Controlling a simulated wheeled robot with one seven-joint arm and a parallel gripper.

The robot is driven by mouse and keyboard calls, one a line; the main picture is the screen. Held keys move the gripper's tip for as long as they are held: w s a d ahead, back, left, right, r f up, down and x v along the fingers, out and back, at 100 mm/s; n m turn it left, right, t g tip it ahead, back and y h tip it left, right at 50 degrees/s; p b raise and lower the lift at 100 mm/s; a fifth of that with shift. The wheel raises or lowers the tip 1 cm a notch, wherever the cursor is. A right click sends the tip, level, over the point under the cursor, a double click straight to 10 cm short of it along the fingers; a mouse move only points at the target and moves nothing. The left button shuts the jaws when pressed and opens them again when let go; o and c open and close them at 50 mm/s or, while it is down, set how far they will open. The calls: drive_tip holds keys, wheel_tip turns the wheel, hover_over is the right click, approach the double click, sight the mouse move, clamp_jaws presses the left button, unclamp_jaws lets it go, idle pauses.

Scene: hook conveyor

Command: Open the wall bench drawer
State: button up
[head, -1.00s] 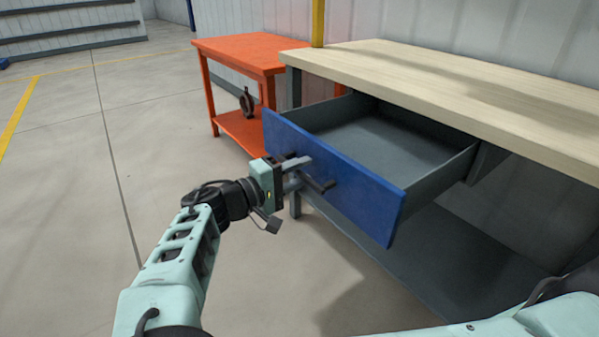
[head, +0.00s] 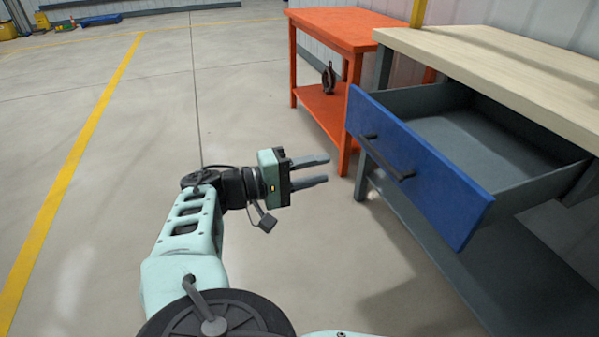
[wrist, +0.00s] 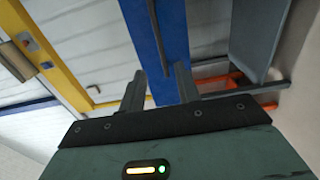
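The wall bench (head: 495,52) has a pale wooden top and a grey frame. Its drawer, with a blue front (head: 425,170) and grey inside, is pulled well out and looks empty. The dark bar handle (head: 386,158) is on the blue front. My gripper (head: 328,170) is open and empty, to the left of the handle and apart from it. In the wrist view the two fingers (wrist: 160,85) stand apart, with the blue drawer front (wrist: 166,30) beyond them.
An orange table (head: 345,28) with a lower shelf stands left of the bench and holds a dark object (head: 328,78). A yellow post (head: 418,12) rises behind. The floor (head: 120,130) on the left is clear, with a yellow line (head: 65,180).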

drive_tip(key=shift+v, duration=1.6)
drive_tip(key=s+d+f+g+y, duration=0.2)
drive_tip(key=d+f+g+y, duration=0.15)
drive_tip(key=d, duration=0.35)
drive_tip(key=s+d+f+g+y, duration=0.1)
drive_tip(key=d+f+g+y, duration=0.1)
drive_tip(key=d+g+y, duration=0.4)
drive_tip(key=s+d+r+n+t+y, duration=0.15)
drive_tip(key=s+r+y, duration=0.3)
drive_tip(key=s, duration=0.55)
drive_tip(key=s+d+r+n+t+y, duration=0.15)
drive_tip(key=s+r+y, duration=0.35)
drive_tip(key=s, duration=0.6)
wheel_tip(320, 180, up, 19)
drive_tip(key=h+p, duration=0.1)
drive_tip(key=p, duration=1.7)
drive_tip(key=shift+w+a+n+p, duration=0.3)
drive_tip(key=shift+w+a+p, duration=0.05)
drive_tip(key=shift+a+p, duration=0.1)
